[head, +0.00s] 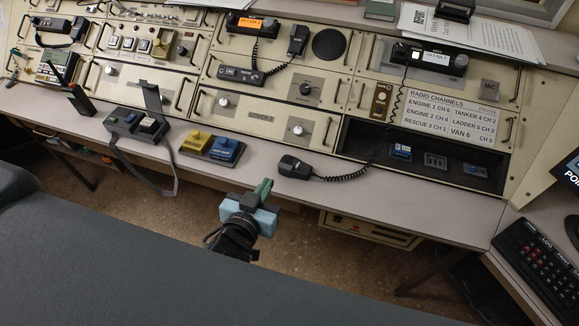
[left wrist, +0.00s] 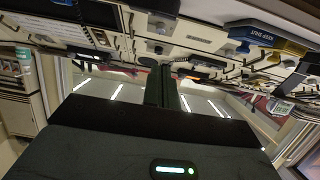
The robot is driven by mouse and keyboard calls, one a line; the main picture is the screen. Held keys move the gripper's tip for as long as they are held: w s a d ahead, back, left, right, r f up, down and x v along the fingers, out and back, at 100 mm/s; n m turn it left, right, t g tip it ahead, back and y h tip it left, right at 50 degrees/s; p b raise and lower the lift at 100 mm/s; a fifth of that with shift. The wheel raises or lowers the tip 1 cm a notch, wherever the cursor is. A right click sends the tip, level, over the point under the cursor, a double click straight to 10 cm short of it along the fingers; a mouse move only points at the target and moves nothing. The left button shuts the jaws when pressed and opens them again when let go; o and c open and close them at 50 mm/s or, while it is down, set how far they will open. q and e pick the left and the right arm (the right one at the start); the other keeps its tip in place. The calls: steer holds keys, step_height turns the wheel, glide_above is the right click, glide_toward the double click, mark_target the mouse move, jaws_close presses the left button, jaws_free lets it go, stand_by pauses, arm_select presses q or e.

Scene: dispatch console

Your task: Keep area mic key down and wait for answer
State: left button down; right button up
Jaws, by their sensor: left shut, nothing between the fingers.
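My left gripper (head: 264,188), with green fingertips, is shut and empty. It is in front of the desk's front edge, below and right of the two-key unit and touching nothing that I can see. Its shut fingers (left wrist: 167,85) also show in the left wrist view. The two-key unit has a yellow block (head: 197,142) and a blue block (head: 226,149). A black hand mic (head: 294,167) lies on the desk on a coiled cord. A dark box (head: 138,122) with a raised flap stands at left. I cannot read which one is the area mic key. My right gripper is out of view.
The desk top (head: 420,200) is clear toward the right. Radio panels line the back, with a channel list (head: 455,114) and more hand mics, one on a cord (head: 299,38). A handheld radio (head: 80,100) stands at left and a keyboard (head: 540,262) lies at right.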

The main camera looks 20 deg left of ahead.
arm_select(q)
steer(key=shift+w+d+r, duration=0.2)
steer(key=shift+w+r, duration=0.1)
steer(key=shift+a, duration=0.1)
